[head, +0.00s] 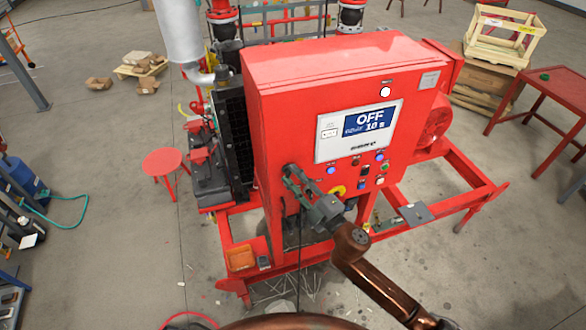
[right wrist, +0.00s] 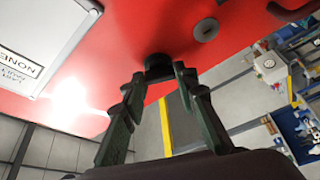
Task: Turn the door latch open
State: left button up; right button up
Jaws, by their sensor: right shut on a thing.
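The red cabinet (head: 300,110) of the pump skid stands in the middle of the head view. My right gripper (head: 291,176) reaches its front face at the lower left, below the display panel. In the right wrist view, the fingers of my right gripper (right wrist: 159,80) are on either side of a small black door latch (right wrist: 158,63) on the red face and are shut on it. In the head view the gripper hides the latch, so its angle there cannot be told. My left gripper is not in view.
The display panel (head: 357,131) reads OFF. Several buttons and a yellow-ringed switch (head: 337,190) sit right of the gripper. A round lock (right wrist: 206,29) is close to the latch. A red stool (head: 162,162) stands at left, an orange tray (head: 240,258) lies on the skid.

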jog(key=n+p, duration=0.1)
jog(key=n+g+p, duration=0.1)
jog(key=p, duration=0.1)
jog(key=shift+r+n, duration=0.3)
jog(key=shift+n, duration=0.1)
jog(key=shift+f+n+g+h+p, duration=0.1)
jog(key=shift+n+g+h+p, duration=0.2)
jog(key=shift+n+g+p, duration=0.5)
jog(key=shift+f+n, duration=0.1)
jog(key=shift+n, duration=0.4)
jog(key=o, duration=1.2)
jog(key=shift+c, duration=0.2)
jog(key=shift+d+t, duration=0.1)
jog(key=shift+t, duration=0.2)
jog(key=v, duration=1.2)
